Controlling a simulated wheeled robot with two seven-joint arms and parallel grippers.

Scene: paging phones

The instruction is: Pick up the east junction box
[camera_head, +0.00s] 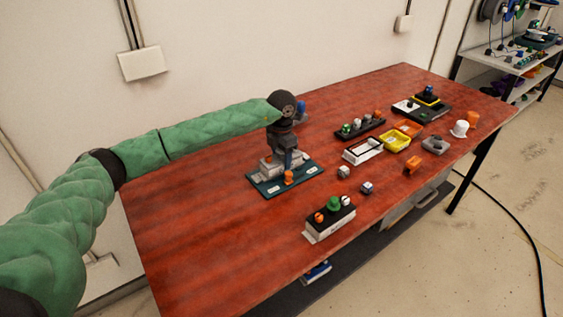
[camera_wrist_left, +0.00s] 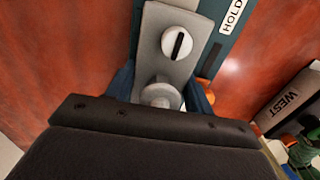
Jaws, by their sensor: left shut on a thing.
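My left gripper (camera_head: 284,160) reaches down over a teal base plate (camera_head: 257,187). In the left wrist view its blue fingers (camera_wrist_left: 160,92) are shut on a grey box (camera_wrist_left: 160,62) with a slotted round dial and a grey knob. The box sits on or just above the plate, which has a HOLD label (camera_wrist_left: 232,16). No EAST label is readable, so I cannot tell which box is the east junction box. A white-sided box with a black top and coloured knobs (camera_head: 329,228) stands at the front edge; the wrist view shows WEST on a box (camera_wrist_left: 290,98).
Small loose parts (camera_head: 344,172) lie right of the plate. Farther back are a black strip with knobs (camera_head: 360,129), a white box (camera_head: 362,155), yellow and orange trays (camera_head: 397,141), and white and orange cups (camera_head: 460,129). The table's left part is clear.

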